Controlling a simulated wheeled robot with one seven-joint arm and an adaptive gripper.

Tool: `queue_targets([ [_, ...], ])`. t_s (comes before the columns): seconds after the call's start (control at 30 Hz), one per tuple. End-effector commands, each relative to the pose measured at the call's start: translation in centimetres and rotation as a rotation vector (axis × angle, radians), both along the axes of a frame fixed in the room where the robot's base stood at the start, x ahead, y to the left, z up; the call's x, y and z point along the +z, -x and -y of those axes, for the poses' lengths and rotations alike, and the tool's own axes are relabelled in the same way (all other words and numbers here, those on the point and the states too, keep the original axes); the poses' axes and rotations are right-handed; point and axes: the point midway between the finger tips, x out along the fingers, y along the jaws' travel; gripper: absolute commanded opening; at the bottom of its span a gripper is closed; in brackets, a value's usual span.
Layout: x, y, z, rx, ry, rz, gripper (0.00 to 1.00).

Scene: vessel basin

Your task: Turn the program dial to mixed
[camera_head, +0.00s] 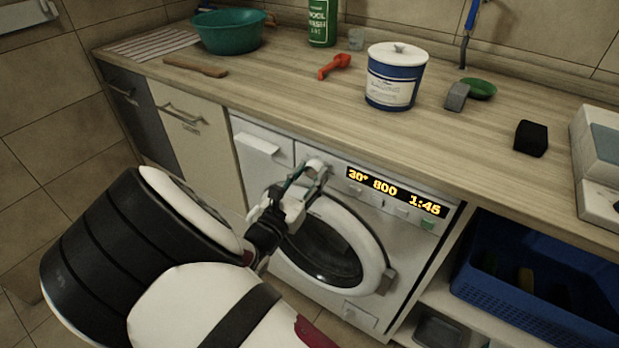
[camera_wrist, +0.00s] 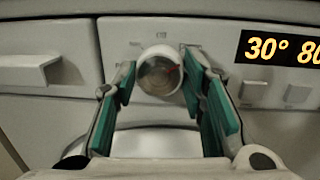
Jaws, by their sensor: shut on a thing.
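The program dial (camera_wrist: 158,74) is a round, pale knob on the washing machine's front panel, with a small red mark at its upper right. In the head view my gripper (camera_head: 306,172) reaches the panel left of the display and mostly hides the dial. The washing machine (camera_head: 352,302) has a lit display (camera_head: 396,192) reading 30°, 800 and 1:45. Symbols around the dial are too small to read, so I cannot tell which program it points at.
A detergent drawer (camera_head: 262,143) lies left of the dial, and small buttons (camera_head: 402,212) sit under the display. The round door (camera_head: 335,245) is shut below my gripper. The wooden worktop (camera_head: 300,105) overhangs the panel. A blue crate (camera_head: 530,310) stands at right.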

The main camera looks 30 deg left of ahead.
Motion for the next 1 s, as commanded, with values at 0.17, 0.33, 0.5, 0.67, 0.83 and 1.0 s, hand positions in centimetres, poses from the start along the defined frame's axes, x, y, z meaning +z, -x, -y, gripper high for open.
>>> queue_targets([
  [0.17,-0.22,-0.03,-0.02,0.0,-0.168,0.012,0.1],
  [0.33,-0.22,-0.01,-0.05,-0.001,-0.315,0.024,0.1],
  [0.5,-0.22,0.0,-0.08,0.0,-0.435,0.034,0.1],
  [0.67,-0.23,0.04,-0.08,-0.001,-0.519,0.04,0.1],
  [0.83,-0.21,0.06,-0.08,0.0,-0.574,0.044,0.1],
  [1.0,-0.19,0.07,-0.09,-0.001,-0.6,0.045,0.1],
])
